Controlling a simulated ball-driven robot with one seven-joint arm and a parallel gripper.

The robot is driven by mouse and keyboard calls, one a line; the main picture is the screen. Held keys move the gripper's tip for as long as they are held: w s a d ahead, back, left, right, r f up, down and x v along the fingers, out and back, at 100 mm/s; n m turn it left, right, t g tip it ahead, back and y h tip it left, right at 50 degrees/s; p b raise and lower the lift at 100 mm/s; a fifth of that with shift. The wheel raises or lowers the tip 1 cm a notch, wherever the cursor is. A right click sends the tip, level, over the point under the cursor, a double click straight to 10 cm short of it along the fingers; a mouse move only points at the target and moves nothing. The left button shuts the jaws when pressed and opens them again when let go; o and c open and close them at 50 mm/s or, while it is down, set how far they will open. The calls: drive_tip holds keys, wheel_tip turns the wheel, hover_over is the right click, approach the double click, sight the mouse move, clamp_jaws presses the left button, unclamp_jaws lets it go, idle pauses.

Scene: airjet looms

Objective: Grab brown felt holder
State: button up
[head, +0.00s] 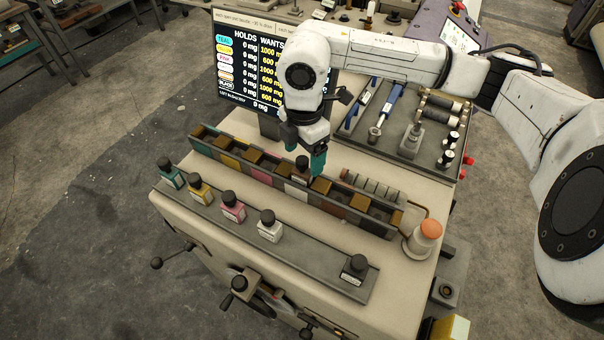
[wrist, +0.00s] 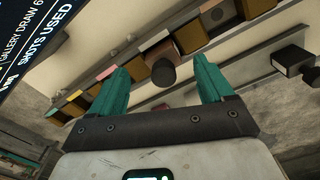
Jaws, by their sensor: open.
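A long dark rack (head: 375,228) runs across the bench below the screen. It has coloured front panels, a brown one (head: 333,209) among them, and several brown-tan blocks (head: 320,186). The blocks also show in the wrist view (wrist: 190,36). I cannot tell for sure which part is the brown felt holder. A black-capped bottle (head: 301,168) stands at the rack, close to my gripper. My gripper (head: 304,165) has teal fingers and hangs over the rack, open. In the wrist view, the bottle's round black cap (wrist: 163,72) appears between the fingers, apart from both.
On the front ledge (head: 318,268) stand teal (head: 171,173), yellow (head: 200,190), pink (head: 232,207), white (head: 270,226) and black (head: 353,270) labelled bottles, with a gap before the black one. An orange-topped post (head: 424,240) stands at the rack's right end. The screen (head: 255,65) is close behind.

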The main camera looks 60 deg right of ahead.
sight(303, 167)
drive_tip(key=shift+a+f+p, duration=0.15)
drive_tip(key=shift+f+p, duration=0.45)
drive_tip(key=shift+f, duration=1.7)
drive_tip(key=c, duration=1.1)
drive_tip(key=shift+r, duration=0.1)
